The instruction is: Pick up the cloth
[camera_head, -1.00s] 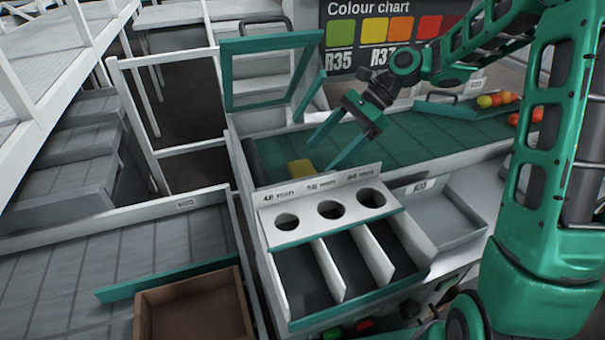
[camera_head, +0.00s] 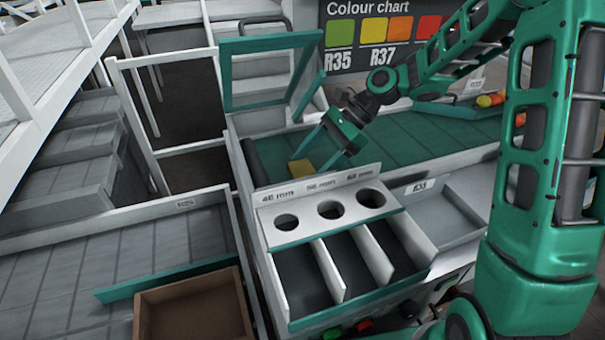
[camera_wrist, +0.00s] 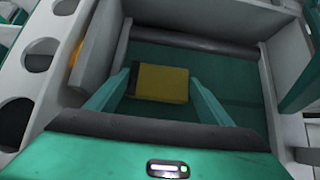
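The cloth (camera_head: 301,168) is a small yellow block-like piece lying on the green belt, near its left end and behind the sizing board. In the wrist view the cloth (camera_wrist: 162,83) lies between and slightly beyond the tips of my two teal fingers, with a dark strip at its left end. My gripper (camera_head: 308,158) is open, its fingers spread on either side of the cloth and pointing down at the belt. It also shows in the wrist view (camera_wrist: 158,85). A gap shows between the cloth and the right finger; I cannot tell whether the left finger touches it.
The sizing board (camera_head: 330,209) with three round holes stands close in front of the belt. A teal frame (camera_head: 226,77) rises behind the belt's left end. Several tomatoes (camera_head: 490,100) lie at the right. A brown box (camera_head: 193,310) sits at lower left.

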